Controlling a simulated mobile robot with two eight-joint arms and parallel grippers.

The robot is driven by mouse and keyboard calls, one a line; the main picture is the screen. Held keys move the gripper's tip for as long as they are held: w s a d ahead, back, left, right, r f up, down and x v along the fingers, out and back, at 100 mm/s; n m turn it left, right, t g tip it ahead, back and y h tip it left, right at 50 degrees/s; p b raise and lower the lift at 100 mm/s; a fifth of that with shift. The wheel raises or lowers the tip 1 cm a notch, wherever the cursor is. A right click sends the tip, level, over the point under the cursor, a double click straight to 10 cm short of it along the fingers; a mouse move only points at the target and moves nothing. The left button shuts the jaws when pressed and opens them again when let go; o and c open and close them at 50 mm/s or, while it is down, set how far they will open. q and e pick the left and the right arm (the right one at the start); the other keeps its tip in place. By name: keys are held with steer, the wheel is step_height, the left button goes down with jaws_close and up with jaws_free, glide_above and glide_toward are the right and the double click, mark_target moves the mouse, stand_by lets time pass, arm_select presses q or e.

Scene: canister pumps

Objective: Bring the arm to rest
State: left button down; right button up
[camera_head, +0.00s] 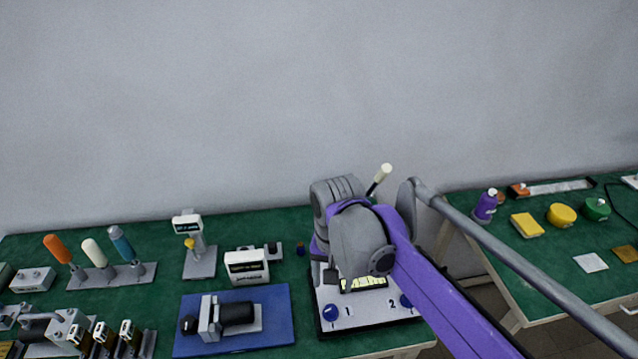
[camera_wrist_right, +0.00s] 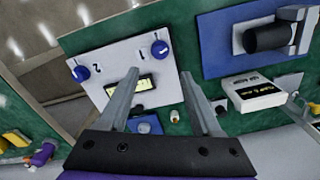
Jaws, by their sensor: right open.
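My right arm (camera_head: 435,295), purple and grey, reaches in from the lower right of the head view, and its wrist covers part of a white control panel (camera_head: 372,314). In the wrist view my right gripper (camera_wrist_right: 159,73) is open, with two grey fingers apart and nothing between them. The panel (camera_wrist_right: 112,58) lies in front of the fingers, with blue knobs marked 1 (camera_wrist_right: 159,48) and 2 (camera_wrist_right: 82,73) and a lit display (camera_wrist_right: 146,83). Whether a finger touches the panel cannot be told. My left gripper is not in view.
A white-tipped lever (camera_head: 384,172) rises behind my wrist. Left of it are a white meter box (camera_head: 246,267), a blue mat (camera_head: 281,318) with a motor-like device, and a rack of coloured handles (camera_head: 118,274). A second table (camera_head: 540,275) stands right.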

steer(key=s+d+f+n+t+p, duration=0.3)
steer(key=s+d+f+t, duration=0.2)
steer(key=s+d, duration=0.6)
steer(key=s+f, duration=0.1)
steer(key=s, duration=0.1)
steer(key=shift+s+d+f, duration=0.15)
steer(key=shift+s+d, duration=0.15)
steer(key=shift+s, duration=0.1)
stand_by(1.7)
